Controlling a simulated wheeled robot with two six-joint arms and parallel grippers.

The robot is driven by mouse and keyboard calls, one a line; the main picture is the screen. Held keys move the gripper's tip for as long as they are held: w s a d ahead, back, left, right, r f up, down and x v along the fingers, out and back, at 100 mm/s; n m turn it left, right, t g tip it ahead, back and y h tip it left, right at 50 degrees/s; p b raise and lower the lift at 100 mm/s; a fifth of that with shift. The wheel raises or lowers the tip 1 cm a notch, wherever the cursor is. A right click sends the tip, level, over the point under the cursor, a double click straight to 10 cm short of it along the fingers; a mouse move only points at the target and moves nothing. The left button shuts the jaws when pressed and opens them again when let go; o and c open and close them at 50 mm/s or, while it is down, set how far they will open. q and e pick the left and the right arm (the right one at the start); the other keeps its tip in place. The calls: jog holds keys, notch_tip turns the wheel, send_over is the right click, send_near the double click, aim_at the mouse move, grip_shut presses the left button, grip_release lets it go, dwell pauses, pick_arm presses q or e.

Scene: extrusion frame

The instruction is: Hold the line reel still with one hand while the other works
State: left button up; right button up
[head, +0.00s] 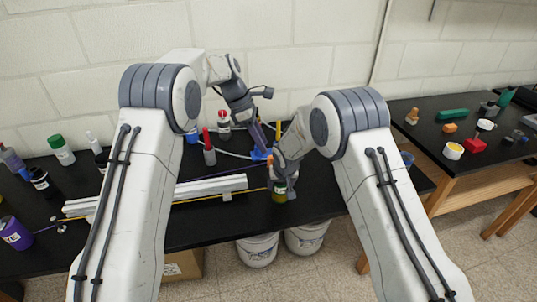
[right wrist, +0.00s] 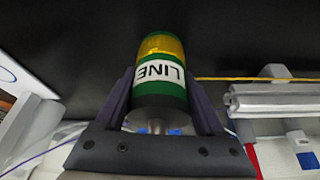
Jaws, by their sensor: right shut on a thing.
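The line reel (right wrist: 160,72) is a green cylinder with yellow line around its end and a white label reading LINE, upside down in the right wrist view. My right gripper (right wrist: 159,90) is shut on it, one dark finger on each side. In the head view the reel (head: 279,195) is partly hidden by my right gripper (head: 283,186), low at the bench's front edge. My left gripper (head: 260,138) points down behind it, near a blue item (head: 260,154). Its fingertips are too small to tell whether they are apart.
Pale extrusion bars (head: 210,187) lie left of the reel, with yellow line (head: 215,198) stretched along their front. Bottles, including a red-topped one (head: 209,152), stand on the black bench. White buckets (head: 258,250) stand below. A second table (head: 460,135) at right holds small items.

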aim_at(270, 156)
pick_arm(q)
jog(key=x, duration=0.5)
jog(key=shift+d+f, duration=0.1)
jog(key=shift+f, duration=0.15)
grip_shut()
jog(key=shift+w, duration=0.1)
jog(key=m, duration=0.2)
jog(key=w+m+g, duration=0.1)
jog(key=m, duration=0.1)
jog(key=w+d+m+g, duration=0.1)
jog(key=shift+m+y, duration=0.3)
jog(key=shift+m, duration=0.1)
